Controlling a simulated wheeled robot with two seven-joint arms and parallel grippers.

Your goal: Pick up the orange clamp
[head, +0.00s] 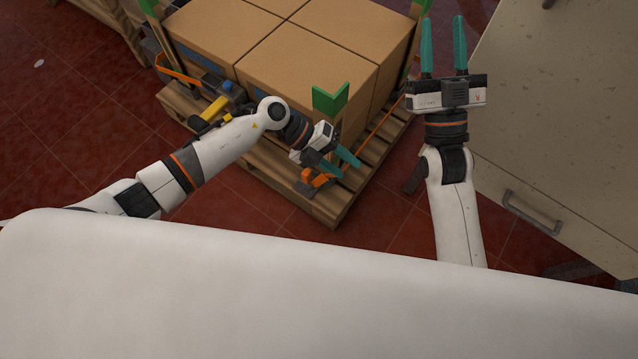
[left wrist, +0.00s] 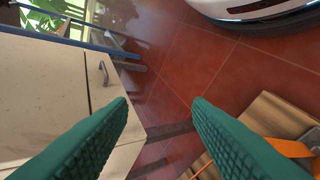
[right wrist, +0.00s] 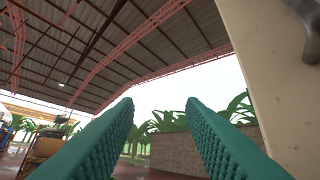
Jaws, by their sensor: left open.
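An orange piece with grey metal parts (head: 318,180), which looks like the orange clamp, is at the near corner of the wooden pallet (head: 333,212). My left gripper (head: 351,168) is open just above and beside it, fingers pointing right, and partly covers it. In the left wrist view an orange part (left wrist: 288,147) shows at the right edge, outside the open fingers, with nothing between them. I cannot tell whether they touch it. My right gripper (head: 442,30) is open and empty, right of the pallet, fingers pointing away.
Cardboard boxes (head: 310,65) with green corner guards (head: 331,99) fill the pallet. A yellow-handled tool (head: 213,108) lies at its left edge. A beige cabinet (head: 570,110) with a grey handle (head: 532,212) stands right of my right arm.

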